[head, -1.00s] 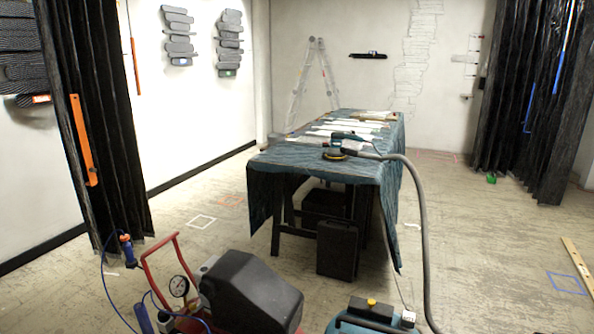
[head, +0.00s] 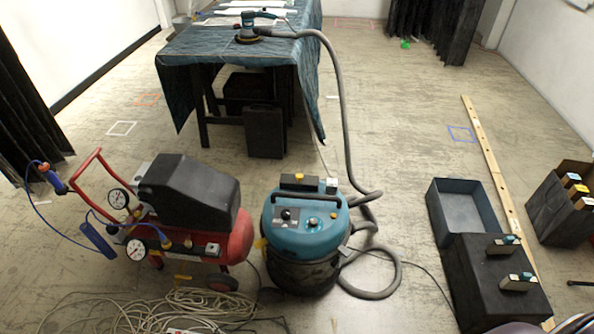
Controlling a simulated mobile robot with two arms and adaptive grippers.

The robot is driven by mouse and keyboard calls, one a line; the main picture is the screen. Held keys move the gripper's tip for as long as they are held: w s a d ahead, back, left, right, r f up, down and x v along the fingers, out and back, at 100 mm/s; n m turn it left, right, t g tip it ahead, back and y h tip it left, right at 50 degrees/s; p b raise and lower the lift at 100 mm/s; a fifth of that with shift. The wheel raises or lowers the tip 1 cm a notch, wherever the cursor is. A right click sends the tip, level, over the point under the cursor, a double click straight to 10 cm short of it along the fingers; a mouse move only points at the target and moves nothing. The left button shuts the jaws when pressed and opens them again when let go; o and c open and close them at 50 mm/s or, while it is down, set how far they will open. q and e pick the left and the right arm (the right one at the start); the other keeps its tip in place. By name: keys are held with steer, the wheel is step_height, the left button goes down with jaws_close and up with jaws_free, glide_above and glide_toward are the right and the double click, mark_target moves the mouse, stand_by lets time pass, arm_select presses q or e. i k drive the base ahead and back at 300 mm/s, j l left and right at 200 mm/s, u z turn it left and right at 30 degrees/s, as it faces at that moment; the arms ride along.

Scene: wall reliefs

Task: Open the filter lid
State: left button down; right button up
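A round teal and black shop vacuum (head: 305,232) stands on the floor near the middle of the head view. Its top has a dark carry handle, a dial panel and a small round teal knob. A dark raised box with a yellow knob (head: 300,180) sits at the back of its top and looks closed. I cannot tell for sure which part is the filter lid. Neither of my grippers shows in the head view.
A red compressor (head: 190,210) stands left of the vacuum. A grey hose (head: 345,130) runs from the vacuum to a sander (head: 258,26) on the draped table (head: 235,55). Loose cable (head: 180,310) lies in front. Dark cases (head: 490,280) and an open tray (head: 462,205) stand right.

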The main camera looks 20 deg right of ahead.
mark_target(299, 182)
steer(key=l+u, duration=0.2)
steer(key=l, duration=0.3)
steer(key=l+u, duration=0.2)
steer(key=l, duration=0.3)
steer(key=l+u, duration=0.2)
steer(key=l, duration=0.25)
steer(key=k+l+u, duration=0.2)
steer(key=l, duration=0.3)
steer(key=l+u, duration=0.2)
steer(key=l, duration=0.25)
